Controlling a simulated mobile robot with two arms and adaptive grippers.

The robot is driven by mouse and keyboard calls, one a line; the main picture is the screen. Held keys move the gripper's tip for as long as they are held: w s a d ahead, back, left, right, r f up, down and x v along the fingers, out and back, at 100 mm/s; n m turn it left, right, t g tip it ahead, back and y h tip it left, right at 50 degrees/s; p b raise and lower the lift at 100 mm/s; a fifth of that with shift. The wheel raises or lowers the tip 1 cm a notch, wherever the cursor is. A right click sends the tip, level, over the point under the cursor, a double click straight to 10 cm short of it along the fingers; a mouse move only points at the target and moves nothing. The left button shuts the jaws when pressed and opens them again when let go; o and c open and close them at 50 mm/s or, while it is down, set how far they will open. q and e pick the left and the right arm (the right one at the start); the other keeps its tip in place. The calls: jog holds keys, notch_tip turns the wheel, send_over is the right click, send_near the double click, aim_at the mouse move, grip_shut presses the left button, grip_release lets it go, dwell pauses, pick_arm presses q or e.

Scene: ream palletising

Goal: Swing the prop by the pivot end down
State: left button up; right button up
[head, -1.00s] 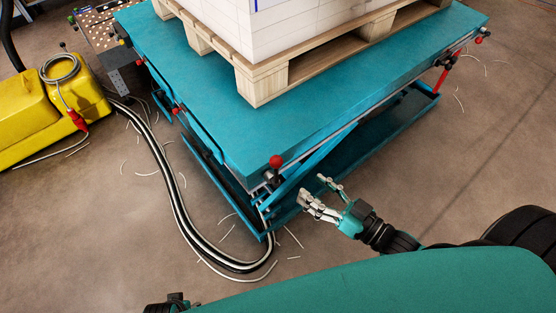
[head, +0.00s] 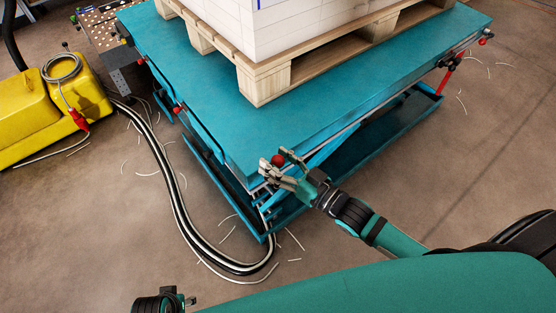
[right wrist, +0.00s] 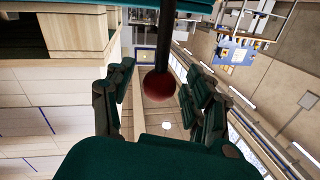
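A red ball knob (head: 278,160) sits at the near corner of the teal lift table (head: 225,100). My right gripper (head: 277,164) is open, with its fingers on either side of the knob. In the right wrist view the knob (right wrist: 159,86) hangs on a dark rod (right wrist: 166,40) between the spread fingers (right wrist: 155,100); I cannot tell whether they touch it. A red bar (head: 446,80) stands slanted under the table's far right end. The prop at the near corner is mostly hidden by my gripper. Part of my left arm (head: 165,303) shows at the bottom edge; its fingers cannot be made out.
A wooden pallet (head: 265,82) with a white stack (head: 310,25) stands on the table. Black hoses (head: 172,190) run along the floor left of the table, near a yellow unit (head: 35,110). The floor on the right is mostly clear, with a few pale strips.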

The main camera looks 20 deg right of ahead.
grip_shut()
